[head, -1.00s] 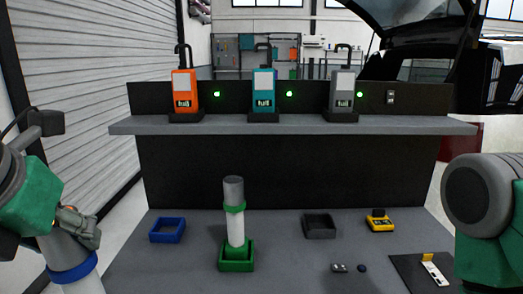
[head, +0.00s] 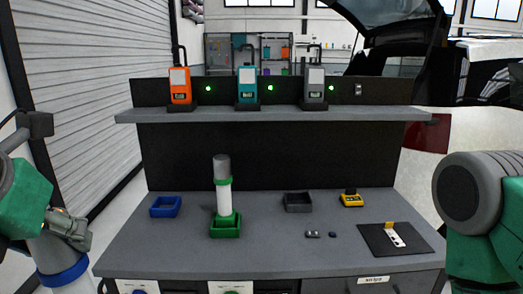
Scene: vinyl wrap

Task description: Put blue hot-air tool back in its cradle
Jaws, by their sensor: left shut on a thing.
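My left gripper (head: 72,229) is at the left edge, shut on the blue hot-air tool, a pale cylinder with a blue ring (head: 64,274). The tool's lower part runs out of the picture. It is held to the left of the bench, apart from it. The blue cradle (head: 165,207), a square open-topped tray, is empty at the bench's left side, to the right of the tool. My right gripper is out of view; only part of my right arm shows at the right edge.
A green-ringed tool (head: 224,191) stands upright in a green cradle (head: 225,229). A dark cradle (head: 298,202) is empty. A yellow device (head: 351,199) and dark mat (head: 394,238) lie to the right. Orange, teal and grey units stand on the shelf (head: 210,115). The bench's front middle is clear.

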